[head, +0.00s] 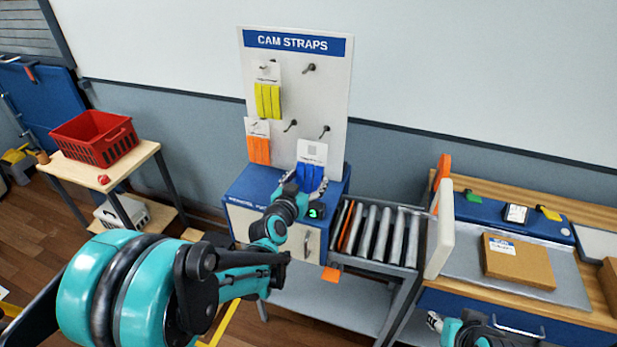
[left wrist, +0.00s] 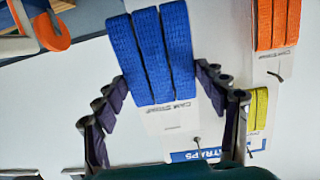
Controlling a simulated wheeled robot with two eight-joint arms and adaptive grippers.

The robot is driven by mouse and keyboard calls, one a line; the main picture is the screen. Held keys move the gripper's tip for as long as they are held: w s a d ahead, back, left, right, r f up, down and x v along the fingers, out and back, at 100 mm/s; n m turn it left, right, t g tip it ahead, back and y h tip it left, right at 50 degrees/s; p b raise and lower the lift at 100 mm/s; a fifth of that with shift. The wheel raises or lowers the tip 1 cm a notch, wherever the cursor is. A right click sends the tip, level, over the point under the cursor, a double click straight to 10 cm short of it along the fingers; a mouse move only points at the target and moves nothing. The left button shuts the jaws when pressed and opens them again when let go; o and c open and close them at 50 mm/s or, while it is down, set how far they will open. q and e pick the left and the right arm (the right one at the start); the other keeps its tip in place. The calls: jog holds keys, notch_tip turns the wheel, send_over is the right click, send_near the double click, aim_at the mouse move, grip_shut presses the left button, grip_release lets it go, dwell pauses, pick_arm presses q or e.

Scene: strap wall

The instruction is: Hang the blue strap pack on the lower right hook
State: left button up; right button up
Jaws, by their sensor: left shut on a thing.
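The blue strap pack (head: 312,172), blue webbing on a white card, is held upright in front of the display board's lower right part. My left gripper (head: 306,184) is shut on it; the left wrist view shows the blue straps (left wrist: 152,55) and card between the fingers (left wrist: 165,112). The lower right hook (head: 325,131) is bare and shows just above the card. Contact between card and hook is not visible. My right gripper (head: 474,322) is partly in view at the bottom right edge, fingers spread, with nothing seen between them.
A yellow strap pack (head: 268,100) and an orange strap pack (head: 258,148) hang on the board's left side. Other bare hooks are at the upper right (head: 309,68) and lower middle (head: 290,125). A blue-topped cabinet (head: 250,185) stands below; a roller conveyor (head: 383,235) is to the right.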

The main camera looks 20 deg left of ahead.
pick_arm(q)
jog(key=b+x, duration=0.1)
jog(key=x, duration=0.8)
jog(key=shift+w, duration=0.35)
dwell(0.4)
jog(key=shift+r, duration=0.1)
dwell(0.6)
jog(key=o, duration=1.2)
